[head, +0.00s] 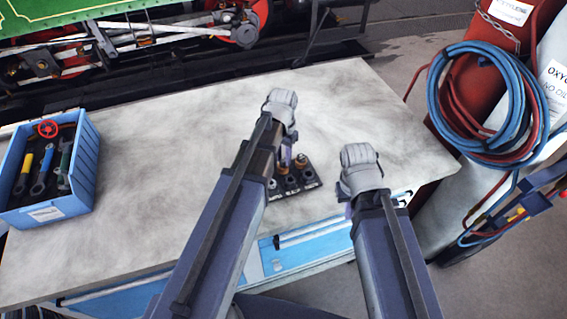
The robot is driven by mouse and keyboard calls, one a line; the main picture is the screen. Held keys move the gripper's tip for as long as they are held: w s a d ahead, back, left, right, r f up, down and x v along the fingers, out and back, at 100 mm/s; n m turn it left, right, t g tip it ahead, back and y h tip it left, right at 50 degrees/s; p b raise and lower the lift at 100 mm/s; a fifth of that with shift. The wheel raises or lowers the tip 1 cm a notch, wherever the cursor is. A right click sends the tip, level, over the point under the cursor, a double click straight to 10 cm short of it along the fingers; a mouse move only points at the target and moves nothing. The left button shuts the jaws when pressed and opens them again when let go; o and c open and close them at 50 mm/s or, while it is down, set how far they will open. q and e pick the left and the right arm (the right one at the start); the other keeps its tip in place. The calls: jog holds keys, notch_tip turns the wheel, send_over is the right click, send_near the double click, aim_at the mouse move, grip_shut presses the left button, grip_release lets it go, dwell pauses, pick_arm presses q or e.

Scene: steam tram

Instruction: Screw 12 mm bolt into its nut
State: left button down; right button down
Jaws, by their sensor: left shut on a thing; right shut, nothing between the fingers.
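A dark block (309,176) with labelled sockets lies on the workbench near its front edge; the labels are too small to read. A brass-coloured piece (301,161) stands at the back of the block. My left gripper (285,156) points down over the block's back left part. It is shut on a bolt, which is mostly hidden by the fingers and my forearm. I cannot tell whether the bolt touches its nut. My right gripper (348,208) is shut and empty, right of the block near the bench's front edge, mostly hidden by its wrist.
A blue crate (85,185) with several tools and a red handwheel stands at the left. Gas cylinders with blue and red hoses (437,100) stand beyond the bench's right edge. The tram's running gear is behind.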

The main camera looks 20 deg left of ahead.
aim_at(283, 160)
pick_arm(q)
jog(key=shift+r+p, duration=0.5)
jog(key=shift+r, duration=0.1)
notch_tip(283, 160, up, 5)
jog(key=p, duration=0.5)
jog(key=shift+f, duration=0.1)
